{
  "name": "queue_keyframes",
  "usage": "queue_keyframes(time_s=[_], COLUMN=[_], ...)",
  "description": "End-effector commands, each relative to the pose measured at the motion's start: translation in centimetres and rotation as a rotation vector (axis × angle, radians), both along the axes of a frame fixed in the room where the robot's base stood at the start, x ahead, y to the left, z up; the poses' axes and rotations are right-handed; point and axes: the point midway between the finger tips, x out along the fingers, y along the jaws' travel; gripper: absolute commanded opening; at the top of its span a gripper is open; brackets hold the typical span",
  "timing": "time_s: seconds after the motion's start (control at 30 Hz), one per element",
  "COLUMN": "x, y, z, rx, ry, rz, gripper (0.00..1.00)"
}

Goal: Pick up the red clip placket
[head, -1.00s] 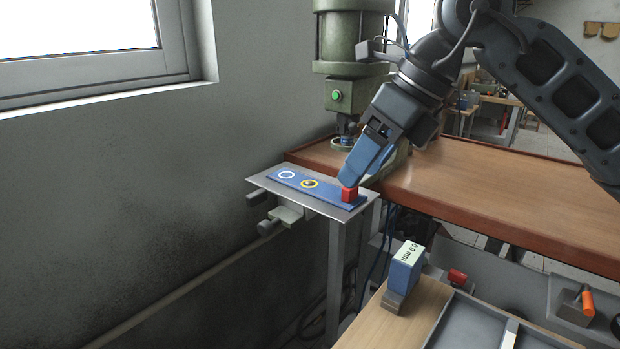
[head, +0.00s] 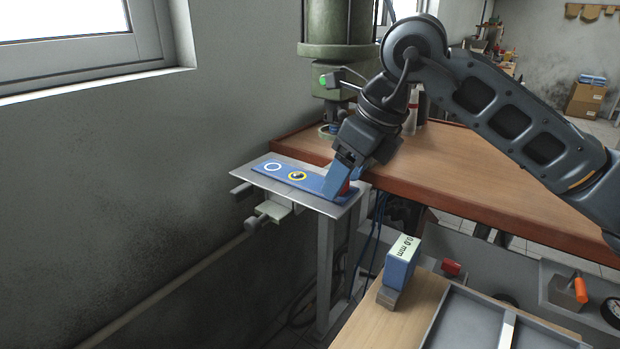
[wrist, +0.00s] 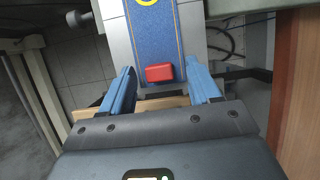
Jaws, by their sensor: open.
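The red clip placket appears as a small red block (wrist: 159,73) near the end of a blue strip (wrist: 152,35) in the wrist view. In the head view the red block (head: 345,189) is mostly hidden behind a blue finger, at the right end of the blue strip (head: 316,183). My gripper (wrist: 160,68) is open, with one blue finger on each side of the block. In the wrist view a gap shows between the block and each finger. In the head view my gripper (head: 341,186) points down at the strip.
The strip lies on a small metal shelf (head: 244,171) beside the wall and has white and yellow rings on it. A wooden bench (head: 460,180) and a green press (head: 338,25) stand behind. A blue box (head: 400,268) and a grey tray (head: 470,318) are lower right.

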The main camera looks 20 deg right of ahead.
Motion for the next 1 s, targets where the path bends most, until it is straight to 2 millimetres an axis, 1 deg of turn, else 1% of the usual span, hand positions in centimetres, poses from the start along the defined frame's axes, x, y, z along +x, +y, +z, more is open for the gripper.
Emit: queue_keyframes(time_s=[0.17,0.8,1.0], x=[0.01,0.0,0.02], y=[0.01,0.0,0.0], z=[-0.03,0.0,0.05], rx=[0.0,0.0,0.001], ry=[0.0,0.0,-0.001], rz=[0.0,0.0,0.0], gripper=[0.62,0.01,0.01])
